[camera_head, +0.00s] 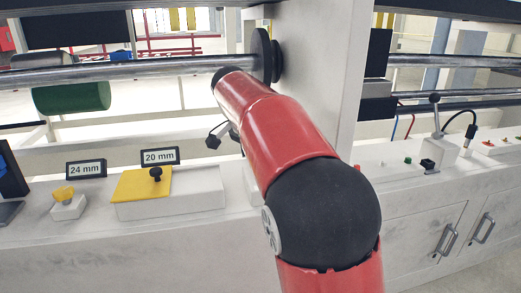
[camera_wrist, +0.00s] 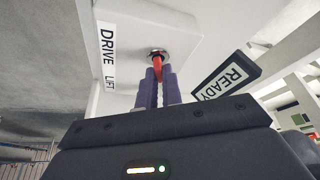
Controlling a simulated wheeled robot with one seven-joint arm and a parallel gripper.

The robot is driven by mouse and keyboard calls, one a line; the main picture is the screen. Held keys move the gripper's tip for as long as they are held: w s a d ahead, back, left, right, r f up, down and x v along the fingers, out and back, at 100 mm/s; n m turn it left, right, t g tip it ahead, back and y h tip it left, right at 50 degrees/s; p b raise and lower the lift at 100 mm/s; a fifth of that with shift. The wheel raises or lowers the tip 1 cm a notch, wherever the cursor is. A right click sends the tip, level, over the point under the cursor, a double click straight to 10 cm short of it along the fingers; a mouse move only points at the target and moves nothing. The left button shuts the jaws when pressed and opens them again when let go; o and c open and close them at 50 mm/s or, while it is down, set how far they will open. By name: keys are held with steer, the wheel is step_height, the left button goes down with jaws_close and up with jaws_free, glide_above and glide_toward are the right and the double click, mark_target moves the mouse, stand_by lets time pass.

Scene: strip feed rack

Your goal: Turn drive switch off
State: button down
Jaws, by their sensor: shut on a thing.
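In the wrist view, the drive switch (camera_wrist: 157,66) is a red lever coming out of a round metal collar on a white box (camera_wrist: 150,35). A label (camera_wrist: 107,55) on the box reads DRIVE and LIFT. My gripper (camera_wrist: 159,86) has its purple fingers shut on the red lever, with the lever's tip between them. In the head view, my red and black arm covers the switch, and the gripper cannot be made out there.
A dark-framed READY sign (camera_wrist: 226,77) stands close to the right of my fingers. In the head view, a yellow block (camera_head: 140,184) with a black knob, 24 mm and 20 mm signs, and a tall white panel (camera_head: 318,65) surround my arm. Metal bars run across behind.

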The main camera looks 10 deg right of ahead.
steer(key=m+g+p, duration=0.1)
steer(key=m, duration=0.2)
steer(key=m+g+p, duration=0.1)
steer(key=m+p, duration=0.1)
steer(key=shift+w+m+h, duration=0.2)
steer(key=shift+m+h, duration=0.1)
steer(key=shift+m, duration=0.1)
steer(key=shift+p, duration=0.3)
steer(key=c, duration=1.6)
jaws_free()
steer(key=shift+o, duration=0.2)
steer(key=shift+a+r, duration=0.1)
steer(key=v, duration=0.7)
steer(key=shift+r, duration=0.3)
steer(key=shift+w+a, duration=0.1)
